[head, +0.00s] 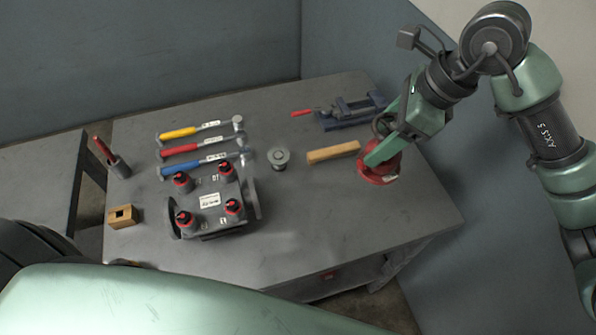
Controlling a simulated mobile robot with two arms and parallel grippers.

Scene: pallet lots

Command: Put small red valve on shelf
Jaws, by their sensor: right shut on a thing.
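The small red valve (379,176) is a round red wheel-like piece at the right side of the grey table (330,225). My right gripper (374,158) reaches down from the upper right and is shut on the valve. The gripper covers part of it, and I cannot tell whether the valve touches the table top. My left gripper is not in view; a large pale green part of my own body fills the lower left. I cannot make out the shelf for certain.
A grey block with red-black knobs (210,203), hammers with yellow, red and blue handles (195,150), a metal flanged piece (278,158), a wooden bar (333,152) and a vise (355,108) stand on the table. Walls close in behind and at right.

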